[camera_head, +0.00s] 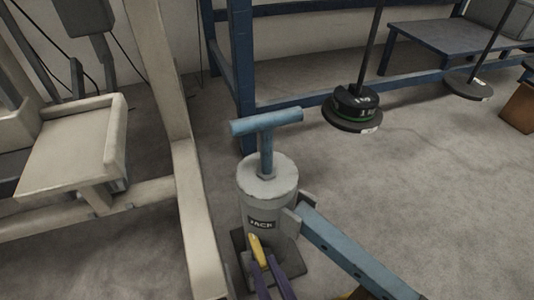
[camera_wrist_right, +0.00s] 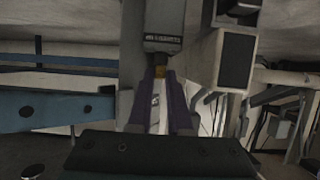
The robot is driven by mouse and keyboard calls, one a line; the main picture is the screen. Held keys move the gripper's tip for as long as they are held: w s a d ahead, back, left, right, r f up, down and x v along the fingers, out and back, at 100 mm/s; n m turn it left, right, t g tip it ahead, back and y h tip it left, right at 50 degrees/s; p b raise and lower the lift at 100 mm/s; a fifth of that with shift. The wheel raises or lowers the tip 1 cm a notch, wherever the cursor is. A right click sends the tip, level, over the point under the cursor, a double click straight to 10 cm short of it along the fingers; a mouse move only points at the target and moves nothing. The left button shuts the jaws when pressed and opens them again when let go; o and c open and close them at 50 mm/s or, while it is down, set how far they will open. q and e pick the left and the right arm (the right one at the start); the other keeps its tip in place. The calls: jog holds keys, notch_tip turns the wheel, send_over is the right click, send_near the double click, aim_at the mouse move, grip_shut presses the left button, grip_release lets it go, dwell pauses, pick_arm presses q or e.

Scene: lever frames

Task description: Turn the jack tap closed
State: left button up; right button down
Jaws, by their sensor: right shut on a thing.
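The jack (camera_head: 267,195) is a grey upright cylinder with a dark JACK label, a blue T-shaped handle (camera_head: 267,124) on top and a dark base plate on the floor. A small yellow tap (camera_head: 257,244) is low on its front side, under the label. My right gripper (camera_head: 263,265), with purple fingers, comes in from the bottom and is shut on the yellow tap. In the right wrist view the tap (camera_wrist_right: 160,72) shows as a small yellow-brown piece between the fingertips (camera_wrist_right: 159,85). The fingers hide part of the tap. My left gripper is not in view.
A blue lever bar (camera_head: 350,254) runs from the jack's right side toward the lower right. A cream frame (camera_head: 184,165) stands close on the left, and a blue frame post (camera_head: 243,75) stands behind.

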dwell(0.3)
jog(key=c, duration=0.8)
grip_release()
jog(key=shift+c, duration=0.2)
jog(key=shift+r, duration=0.1)
jog(key=shift+s+d+r+p, duration=0.1)
jog(key=shift+s+r+p, duration=0.15)
jog(key=shift+p, duration=0.15)
jog(key=p+v, duration=0.4)
jog(key=v, duration=0.5)
jog(key=shift+f, duration=0.15)
jog(key=shift+s, duration=0.1)
jog(key=shift+s, duration=0.1)
